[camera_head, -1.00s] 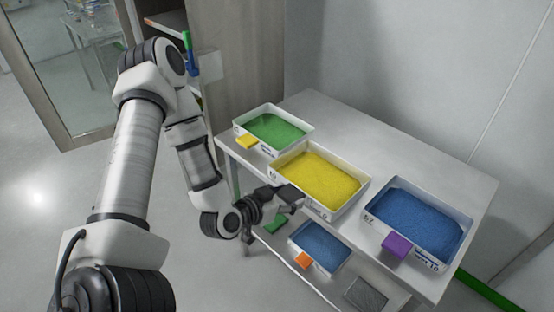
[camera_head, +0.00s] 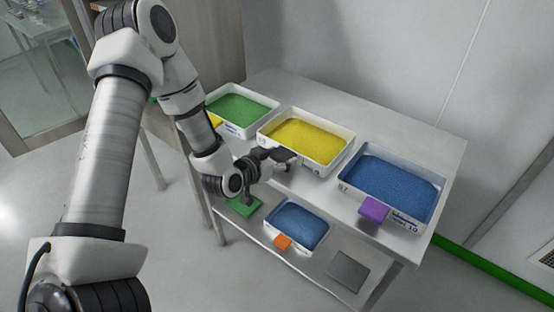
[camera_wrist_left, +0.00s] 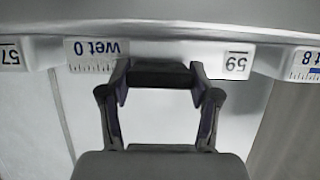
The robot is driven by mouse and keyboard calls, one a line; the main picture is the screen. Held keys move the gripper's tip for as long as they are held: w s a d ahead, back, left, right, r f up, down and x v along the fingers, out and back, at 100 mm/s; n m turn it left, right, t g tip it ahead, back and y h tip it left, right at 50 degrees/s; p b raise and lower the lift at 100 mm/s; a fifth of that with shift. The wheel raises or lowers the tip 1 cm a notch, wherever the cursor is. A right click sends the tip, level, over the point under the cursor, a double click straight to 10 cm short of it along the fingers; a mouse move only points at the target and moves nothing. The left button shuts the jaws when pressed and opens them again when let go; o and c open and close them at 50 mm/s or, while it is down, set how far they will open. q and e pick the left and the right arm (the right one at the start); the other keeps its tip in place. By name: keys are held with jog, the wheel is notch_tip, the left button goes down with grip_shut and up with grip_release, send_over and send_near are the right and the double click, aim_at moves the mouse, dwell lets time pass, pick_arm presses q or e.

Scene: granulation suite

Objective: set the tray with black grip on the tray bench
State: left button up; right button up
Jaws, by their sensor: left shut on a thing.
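The tray with black grip is a white tray (camera_head: 318,166) of yellow powder, between two other trays at the bench top. My left gripper (camera_head: 280,158) is at its front wall, shut on the black grip. The wrist view shows the fingers on both sides of the black grip (camera_wrist_left: 160,73), with a "59" label (camera_wrist_left: 236,65) and a "wet 0" scale (camera_wrist_left: 96,50) on the wall. The tray looks level; I cannot tell whether its underside touches the tray bench (camera_head: 420,128). My right gripper is not in view.
A green-powder tray (camera_head: 240,131) stands to the left and a blue-powder tray (camera_head: 416,222) with a purple grip (camera_head: 373,208) to the right. The lower shelf holds another blue-powder tray (camera_head: 299,239) with an orange grip. Bare bench lies behind the trays.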

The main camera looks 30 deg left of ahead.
pick_arm(q)
jog(key=shift+s+f, duration=0.1)
jog(key=o, duration=1.5)
jog(key=v, duration=0.7)
jog(key=shift+s, duration=0.15)
